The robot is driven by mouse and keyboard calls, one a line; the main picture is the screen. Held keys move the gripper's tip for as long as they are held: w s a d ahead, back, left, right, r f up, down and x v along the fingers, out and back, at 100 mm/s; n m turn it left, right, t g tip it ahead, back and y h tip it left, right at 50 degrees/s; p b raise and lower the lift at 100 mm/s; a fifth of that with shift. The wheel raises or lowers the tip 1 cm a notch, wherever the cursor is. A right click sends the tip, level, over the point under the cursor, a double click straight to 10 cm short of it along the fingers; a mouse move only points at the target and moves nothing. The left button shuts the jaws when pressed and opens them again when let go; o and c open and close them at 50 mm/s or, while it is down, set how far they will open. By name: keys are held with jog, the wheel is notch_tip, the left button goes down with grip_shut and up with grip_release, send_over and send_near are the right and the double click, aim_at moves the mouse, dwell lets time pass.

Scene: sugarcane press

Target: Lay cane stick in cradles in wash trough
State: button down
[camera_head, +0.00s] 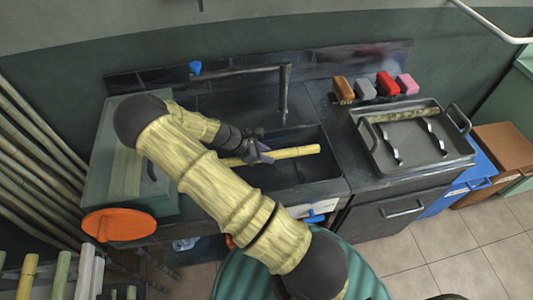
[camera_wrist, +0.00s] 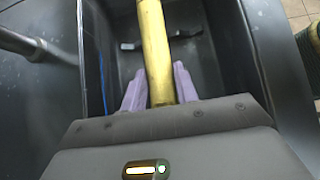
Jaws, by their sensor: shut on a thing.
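The yellow cane stick (camera_head: 292,152) is in my gripper (camera_head: 262,152) over the dark wash trough (camera_head: 322,182), lying roughly left to right in the head view. In the wrist view the cane stick (camera_wrist: 155,45) runs away from my gripper (camera_wrist: 160,85), between its two purple fingers, which are shut on it. A dark cradle (camera_wrist: 130,46) shows on the trough floor in the wrist view, beside and partly behind the stick. A second cradle is not clearly visible. The wrist view does not settle how high the stick is above the cradle.
A faucet (camera_head: 284,95) rises at the trough's back edge. A metal tray (camera_head: 377,162) on the right counter holds a greenish cane piece (camera_head: 395,116). Several coloured blocks (camera_head: 387,84) stand behind it. An orange disc (camera_head: 119,225) is at the left. Canes (camera_head: 25,130) lean at far left.

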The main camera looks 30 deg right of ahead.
jog(key=shift+f+b, duration=2.4)
jog(key=shift+f, duration=0.5)
jog(key=shift+f+b, duration=0.7)
jog(key=shift+f, duration=1.15)
jog(key=shift+c, duration=2.1)
grip_release()
jog(key=p+v, duration=0.4)
jog(key=v, duration=0.3)
jog(key=shift+p, duration=0.35)
jog(key=shift+r, duration=0.1)
